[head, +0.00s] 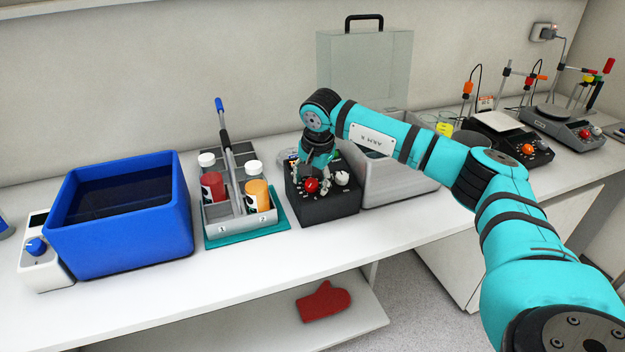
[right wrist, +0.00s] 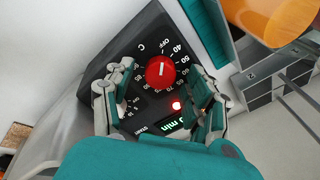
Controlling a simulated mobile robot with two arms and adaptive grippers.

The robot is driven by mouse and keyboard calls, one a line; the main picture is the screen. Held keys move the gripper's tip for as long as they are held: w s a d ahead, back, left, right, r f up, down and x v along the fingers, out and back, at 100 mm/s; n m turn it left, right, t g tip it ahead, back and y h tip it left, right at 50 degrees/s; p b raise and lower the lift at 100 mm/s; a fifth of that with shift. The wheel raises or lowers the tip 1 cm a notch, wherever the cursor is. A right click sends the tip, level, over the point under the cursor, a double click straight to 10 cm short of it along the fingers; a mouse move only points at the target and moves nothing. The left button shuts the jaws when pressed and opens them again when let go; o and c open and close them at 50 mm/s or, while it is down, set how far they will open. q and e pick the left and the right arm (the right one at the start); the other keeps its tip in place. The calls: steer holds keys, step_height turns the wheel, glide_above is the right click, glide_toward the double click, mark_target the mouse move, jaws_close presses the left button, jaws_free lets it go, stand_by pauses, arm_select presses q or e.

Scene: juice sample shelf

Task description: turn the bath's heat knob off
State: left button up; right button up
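The red heat knob (head: 311,185) sits on a black control box (head: 325,208) attached to the steel bath (head: 402,183). In the right wrist view, the knob (right wrist: 160,71) has a white mark and a scale from OFF through 40 and up. I cannot tell exactly which value the mark meets. My right gripper (head: 314,172) is at the box's panel, pointing down. In the right wrist view my right gripper (right wrist: 154,88) is open, its fingers on either side of the knob with visible gaps. My left gripper is not in view.
A grey caddy (head: 240,214) with bottles stands left of the box on a teal mat. A blue tub (head: 120,235) and a white unit with a blue knob (head: 36,246) are farther left. A clear lid (head: 362,70) stands behind the bath. Instruments (head: 505,135) are at right.

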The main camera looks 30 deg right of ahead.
steer(key=shift+a+r, duration=0.1)
steer(key=shift+r, duration=0.15)
steer(key=v, duration=1.1)
steer(key=shift+s+r, duration=0.2)
steer(key=shift+r, duration=0.05)
